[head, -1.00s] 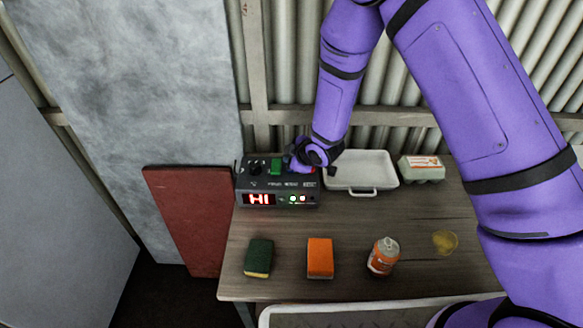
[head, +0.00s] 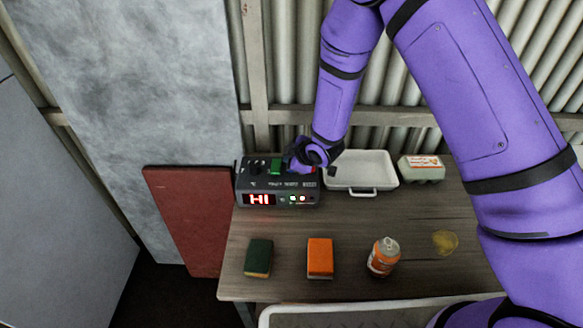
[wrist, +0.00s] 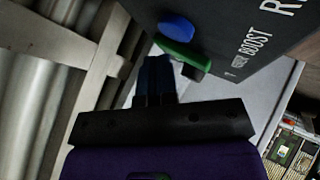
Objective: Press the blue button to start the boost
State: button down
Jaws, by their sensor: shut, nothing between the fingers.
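The dark control box (head: 228,0) is not fully seen in the head view, but its front there shows a red "HI" display (head: 259,199) and small green and red lights. In the wrist view the blue button (wrist: 176,26) stands out from the dark panel (wrist: 235,30), near the word "BOOST". A green control (wrist: 183,50) lies between it and my fingers. My gripper (wrist: 155,60) is shut and empty, its tips close to the green control and apart from the blue button in the picture. In the head view my gripper (head: 298,166) covers part of the box top, and the blue button is hidden.
A white tray (head: 361,188) and an egg carton (head: 421,168) stand right of the box. A green sponge (head: 258,257), an orange sponge (head: 320,258) and a can (head: 383,256) stand in front. A corrugated wall is close behind.

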jog(key=shift+f, duration=0.25)
dwell(0.3)
jog(key=shift+f, duration=0.2)
jog(key=shift+f, duration=0.45)
dwell(1.1)
jog(key=shift+r, duration=0.9)
jog(key=shift+r, duration=2.5)
